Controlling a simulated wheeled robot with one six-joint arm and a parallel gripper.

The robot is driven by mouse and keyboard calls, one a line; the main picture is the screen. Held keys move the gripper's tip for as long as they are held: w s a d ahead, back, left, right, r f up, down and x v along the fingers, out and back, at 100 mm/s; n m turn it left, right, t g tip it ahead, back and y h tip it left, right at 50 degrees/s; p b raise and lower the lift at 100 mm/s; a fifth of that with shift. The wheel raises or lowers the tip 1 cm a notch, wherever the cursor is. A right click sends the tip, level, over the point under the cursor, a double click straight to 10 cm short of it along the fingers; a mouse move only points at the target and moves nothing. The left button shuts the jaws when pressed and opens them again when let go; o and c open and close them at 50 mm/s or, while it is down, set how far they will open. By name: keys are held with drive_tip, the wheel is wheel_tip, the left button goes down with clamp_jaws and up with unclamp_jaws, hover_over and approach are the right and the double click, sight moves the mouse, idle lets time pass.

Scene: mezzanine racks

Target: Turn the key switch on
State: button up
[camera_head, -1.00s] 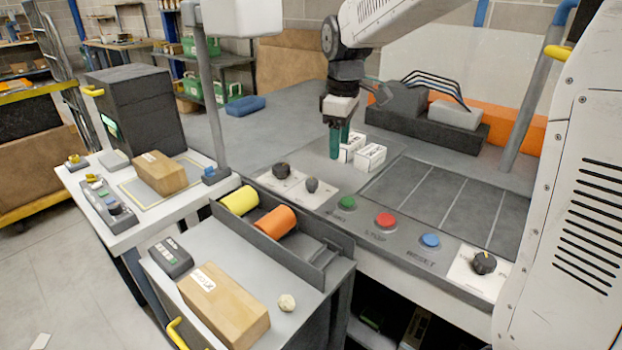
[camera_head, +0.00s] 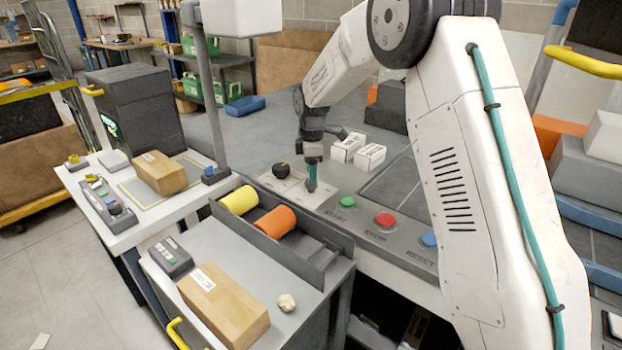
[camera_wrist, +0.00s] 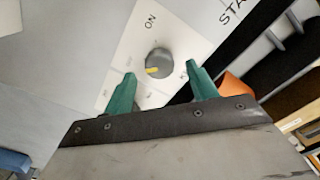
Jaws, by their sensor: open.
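The key switch (camera_wrist: 158,64) is a round grey knob with a yellow mark on a white plate (camera_wrist: 125,58). In the wrist view the mark sits at the knob's lower left, and the word ON is printed above the knob. My gripper (camera_wrist: 161,70) has two teal fingers, open, one on each side of the knob; I cannot tell whether they touch it. In the head view my gripper (camera_head: 311,182) points down at the small plate, and its fingers mostly hide the knob there. Other small labels on the plate are unreadable.
A black knob (camera_head: 281,170) stands just left of my gripper. Green (camera_head: 347,202), red (camera_head: 385,220) and blue (camera_head: 429,240) buttons line the panel to the right. Two white boxes (camera_head: 358,150) stand behind. A roller tray (camera_head: 310,245) is in front. My arm hides the panel's right end.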

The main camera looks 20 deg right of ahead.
drive_tip(key=shift+f, duration=1.35)
drive_tip(key=c, duration=1)
